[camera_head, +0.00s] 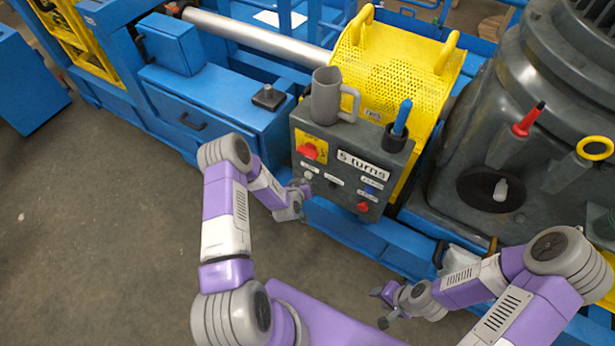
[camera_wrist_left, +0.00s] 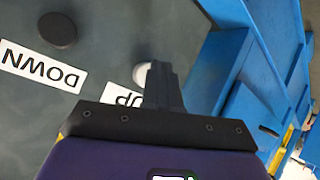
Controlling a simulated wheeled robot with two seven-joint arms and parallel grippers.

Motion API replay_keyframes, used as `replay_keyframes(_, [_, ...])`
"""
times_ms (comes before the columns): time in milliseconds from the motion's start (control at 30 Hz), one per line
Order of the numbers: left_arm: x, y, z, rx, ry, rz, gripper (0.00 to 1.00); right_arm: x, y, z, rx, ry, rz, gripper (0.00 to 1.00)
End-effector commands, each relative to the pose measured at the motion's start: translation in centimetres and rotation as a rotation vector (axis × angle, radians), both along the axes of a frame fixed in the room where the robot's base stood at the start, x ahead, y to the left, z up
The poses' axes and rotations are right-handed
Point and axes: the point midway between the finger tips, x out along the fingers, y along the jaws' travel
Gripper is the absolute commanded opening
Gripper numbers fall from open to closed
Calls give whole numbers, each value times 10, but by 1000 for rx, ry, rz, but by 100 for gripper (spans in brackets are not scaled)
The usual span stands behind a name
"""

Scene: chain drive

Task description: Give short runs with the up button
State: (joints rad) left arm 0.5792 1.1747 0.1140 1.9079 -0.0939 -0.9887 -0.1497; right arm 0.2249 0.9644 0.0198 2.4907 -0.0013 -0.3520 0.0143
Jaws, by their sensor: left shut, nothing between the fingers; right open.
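The grey control box (camera_head: 345,160) stands at the front of the machine and carries a "5 turns" label, a red rotary switch (camera_head: 309,151) and small labelled buttons. In the left wrist view the white up button (camera_wrist_left: 139,73) sits by the partly hidden UP label (camera_wrist_left: 122,96). The black down button (camera_wrist_left: 57,30) is beside the DOWN label (camera_wrist_left: 41,67). My left gripper (camera_head: 303,187) is shut and empty at the box's left edge. In the left wrist view its fingertips (camera_wrist_left: 162,72) overlap the up button's edge; I cannot tell whether they touch it. My right gripper (camera_head: 381,306) is open and empty, low and right of the box.
A grey mug (camera_head: 325,97) and a holder with a blue-handled tool (camera_head: 402,118) stand on top of the box. A yellow perforated guard (camera_head: 385,70) is behind it. A big grey motor housing (camera_head: 500,140) is at right. Open floor (camera_head: 100,220) lies at left.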

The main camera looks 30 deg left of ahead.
Motion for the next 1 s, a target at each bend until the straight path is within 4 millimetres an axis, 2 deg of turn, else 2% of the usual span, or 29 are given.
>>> replay_keyframes(1000, [9,0,0,0,-1,0,0,0,0,-4,0,0,0,45])
